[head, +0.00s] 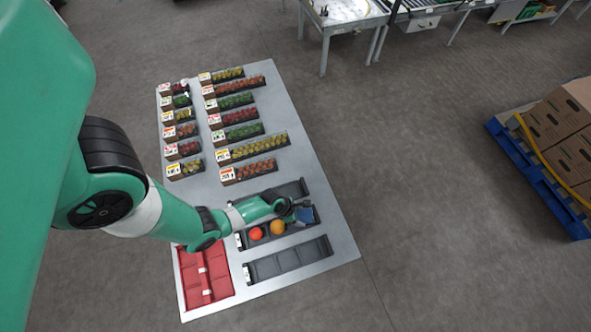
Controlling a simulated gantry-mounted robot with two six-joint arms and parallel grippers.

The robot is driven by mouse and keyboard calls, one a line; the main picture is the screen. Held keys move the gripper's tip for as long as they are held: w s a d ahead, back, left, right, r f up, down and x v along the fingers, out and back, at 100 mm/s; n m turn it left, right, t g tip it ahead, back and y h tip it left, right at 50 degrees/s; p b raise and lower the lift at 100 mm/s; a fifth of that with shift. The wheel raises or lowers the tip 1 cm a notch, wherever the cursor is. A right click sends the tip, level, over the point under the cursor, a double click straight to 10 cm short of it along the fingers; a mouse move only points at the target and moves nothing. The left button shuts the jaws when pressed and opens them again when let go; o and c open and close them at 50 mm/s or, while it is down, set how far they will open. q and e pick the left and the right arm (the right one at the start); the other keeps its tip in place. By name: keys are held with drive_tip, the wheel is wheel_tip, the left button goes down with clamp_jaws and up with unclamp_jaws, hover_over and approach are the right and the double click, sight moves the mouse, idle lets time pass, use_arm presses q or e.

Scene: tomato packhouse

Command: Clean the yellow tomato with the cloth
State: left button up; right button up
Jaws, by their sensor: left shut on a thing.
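My left gripper (297,211) reaches in from the left over the middle dark tray (302,228) and points right. An orange-yellow tomato (277,227) sits in this tray, just left of and below the gripper tip. A red-orange tomato (256,233) sits to its left in the same tray. The cloth looks apart from both tomatoes, but I cannot tell its height above the tray. My right gripper is not in view.
An empty dark tray (288,262) lies in front and another dark tray (294,188) behind. A red crate (217,275) stands at the front left of the grey table (330,235). Several filled tomato trays (258,148) stand at the back. The table's right side is clear.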

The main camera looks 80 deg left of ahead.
use_arm(q)
drive_tip(key=shift+w, duration=0.6)
drive_tip(key=shift+s, duration=0.15)
drive_tip(key=shift+s+p, duration=0.65)
drive_tip(key=shift+s, duration=1.45)
drive_tip(key=shift+w, duration=2.25)
drive_tip(key=shift+r, duration=0.15)
